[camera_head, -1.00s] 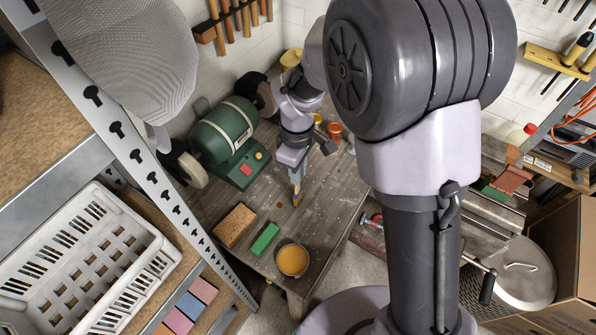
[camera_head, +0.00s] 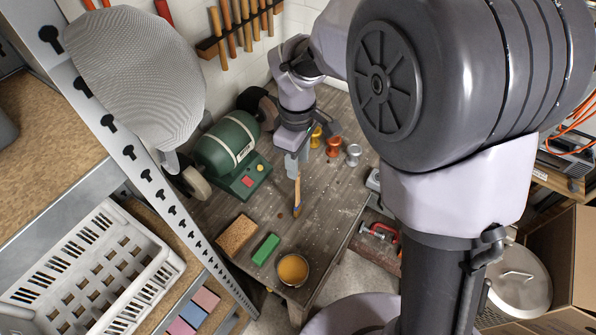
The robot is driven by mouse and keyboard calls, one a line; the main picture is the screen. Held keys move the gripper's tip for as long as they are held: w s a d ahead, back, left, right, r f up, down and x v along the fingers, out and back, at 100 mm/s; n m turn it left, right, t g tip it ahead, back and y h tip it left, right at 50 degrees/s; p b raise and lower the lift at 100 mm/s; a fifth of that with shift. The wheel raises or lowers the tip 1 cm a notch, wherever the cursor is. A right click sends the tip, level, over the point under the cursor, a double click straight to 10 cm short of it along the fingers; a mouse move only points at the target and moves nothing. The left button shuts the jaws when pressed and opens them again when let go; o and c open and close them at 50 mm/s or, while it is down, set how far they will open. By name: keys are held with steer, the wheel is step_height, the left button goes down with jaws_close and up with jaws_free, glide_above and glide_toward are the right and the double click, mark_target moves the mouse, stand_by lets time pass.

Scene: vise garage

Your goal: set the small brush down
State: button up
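The small brush (camera_head: 297,191) has a light wooden handle and a dark tip. It hangs upright, tip down, below my gripper (camera_head: 293,168) over the wooden workbench (camera_head: 335,190). The fingers appear closed around the upper end of its handle; they are small in this view. The tip is at or just above the bench top; I cannot tell whether it touches.
A green bench grinder (camera_head: 228,148) stands left of the brush. A brown sponge (camera_head: 236,236), a green block (camera_head: 265,249) and a tin of yellow-orange liquid (camera_head: 292,269) sit along the front. Small pots (camera_head: 334,146) stand behind right. Bench around the brush is clear.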

step_height(320, 180, up, 2)
steer(key=shift+r, duration=0.15)
steer(key=s+d+r+m+t+y, duration=0.1)
steer(key=s+d+r+m, duration=0.2)
steer(key=r, duration=0.1)
steer(key=s+d+r+m+t, duration=0.1)
steer(key=s+d+r+m, duration=0.15)
steer(key=r+m, duration=0.2)
steer(key=s+d+r+m+t, duration=0.1)
steer(key=s+d+m+t, duration=0.1)
steer(key=s+m, duration=0.2)
steer(key=s+d+r+m+t+y, duration=0.1)
steer(key=s+d+r+m, duration=0.1)
steer(key=s+m, duration=0.3)
steer(key=s, duration=0.3)
steer(key=shift+s+r+t, duration=0.25)
steer(key=shift+s+t, duration=0.15)
steer(key=shift+a+f, duration=0.1)
